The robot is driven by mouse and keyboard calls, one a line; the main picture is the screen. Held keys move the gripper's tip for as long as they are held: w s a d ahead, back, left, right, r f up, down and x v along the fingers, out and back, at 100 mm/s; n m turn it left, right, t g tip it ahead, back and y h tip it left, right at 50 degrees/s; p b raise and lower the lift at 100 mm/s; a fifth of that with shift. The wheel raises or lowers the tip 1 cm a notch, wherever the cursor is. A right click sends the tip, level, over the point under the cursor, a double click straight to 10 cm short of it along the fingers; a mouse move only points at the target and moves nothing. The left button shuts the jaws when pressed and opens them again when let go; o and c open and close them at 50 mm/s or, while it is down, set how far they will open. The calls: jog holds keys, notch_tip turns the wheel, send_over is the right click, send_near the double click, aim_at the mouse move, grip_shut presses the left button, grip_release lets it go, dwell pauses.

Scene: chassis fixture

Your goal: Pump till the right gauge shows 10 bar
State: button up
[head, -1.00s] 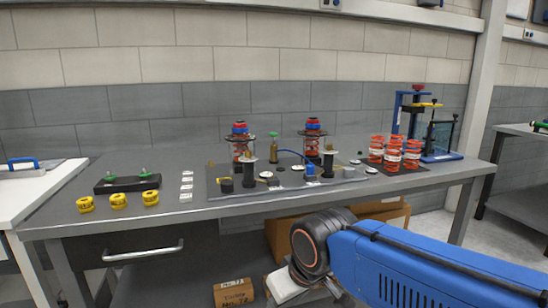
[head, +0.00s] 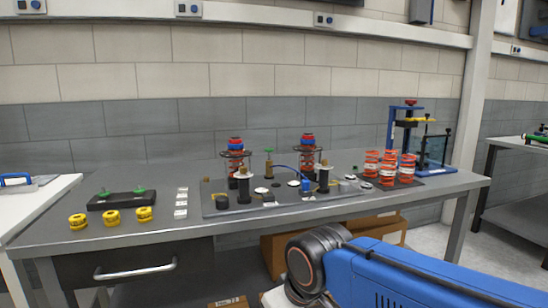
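A grey fixture plate (head: 228,211) lies on the bench. It carries two black upright cylinders with pale tops, one at left (head: 243,187) and one at right (head: 323,180), which may be pumps. Two red spring units, at left (head: 236,160) and at right (head: 308,155), stand behind them. Small white round faces lie on the plate, one at left (head: 261,190) and one at the right end (head: 366,185). They may be gauges, but no reading is legible. A blue hose (head: 284,167) runs to the right cylinder. My blue arm crosses the lower right; my gripper is out of view.
Yellow rings (head: 111,218) and a black block with green knobs (head: 122,200) are at the bench's left. Orange springs (head: 389,165) and a blue press (head: 436,165) stand at the right. Cardboard boxes (head: 275,256) sit below the bench.

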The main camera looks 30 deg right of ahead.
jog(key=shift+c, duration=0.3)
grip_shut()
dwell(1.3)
